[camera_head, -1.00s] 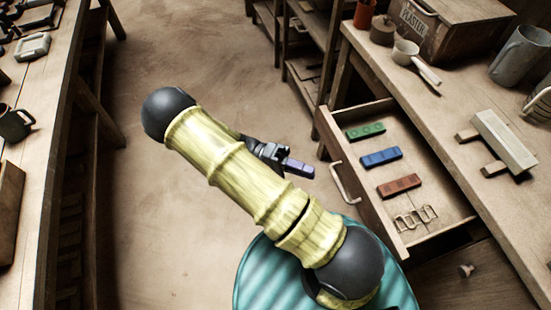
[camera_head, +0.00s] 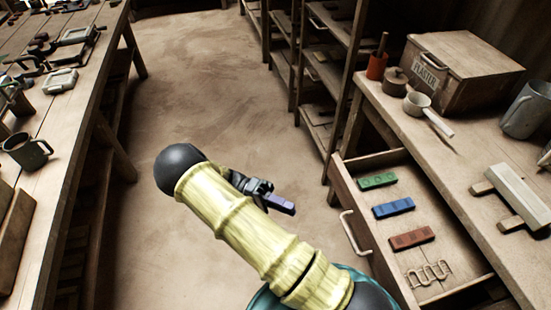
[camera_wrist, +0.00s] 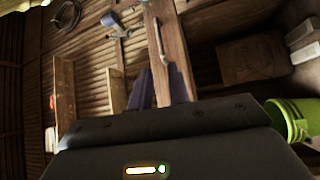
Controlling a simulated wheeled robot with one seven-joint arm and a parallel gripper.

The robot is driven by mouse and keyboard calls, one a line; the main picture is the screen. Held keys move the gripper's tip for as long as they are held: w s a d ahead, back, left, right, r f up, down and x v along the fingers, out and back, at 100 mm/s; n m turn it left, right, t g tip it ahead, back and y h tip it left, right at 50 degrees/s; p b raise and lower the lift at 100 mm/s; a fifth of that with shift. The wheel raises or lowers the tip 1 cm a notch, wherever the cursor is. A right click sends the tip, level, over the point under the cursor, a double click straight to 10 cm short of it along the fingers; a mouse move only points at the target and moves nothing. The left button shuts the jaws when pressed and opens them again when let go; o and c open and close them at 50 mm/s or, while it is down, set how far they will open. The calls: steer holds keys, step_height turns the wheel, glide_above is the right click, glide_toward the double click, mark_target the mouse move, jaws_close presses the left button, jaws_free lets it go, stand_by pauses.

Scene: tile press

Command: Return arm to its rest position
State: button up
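My arm, in pale yellow bamboo-like segments with dark joints, crosses the lower middle of the head view, folded over my teal base. My gripper (camera_head: 278,204) points to the right, over the open floor, left of the open drawer. In the wrist view its two purple fingers (camera_wrist: 160,86) stand apart, and I see nothing held between them. In the head view the fingers overlap and their gap is hidden.
The open drawer (camera_head: 346,190) holds green (camera_head: 378,180), blue (camera_head: 393,208) and red (camera_head: 411,238) bars. The right bench bears a plaster box (camera_head: 460,75) and a ladle (camera_head: 417,103). A cluttered bench (camera_head: 75,130) stands left. The floor (camera_head: 200,80) between is clear.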

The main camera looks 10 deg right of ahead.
steer(key=s+d+r+n+t+y, duration=0.35)
steer(key=n+t+y, duration=0.25)
steer(key=y, duration=0.5)
step_height(320, 180, up, 28)
steer(key=n+t+y+p, duration=0.3)
steer(key=t+p, duration=0.6)
steer(key=p, duration=1.1)
steer(key=shift+w+d+n+y+p, duration=0.3)
steer(key=shift+w+d+n+p, duration=0.05)
steer(key=shift+w+d+n, duration=0.1)
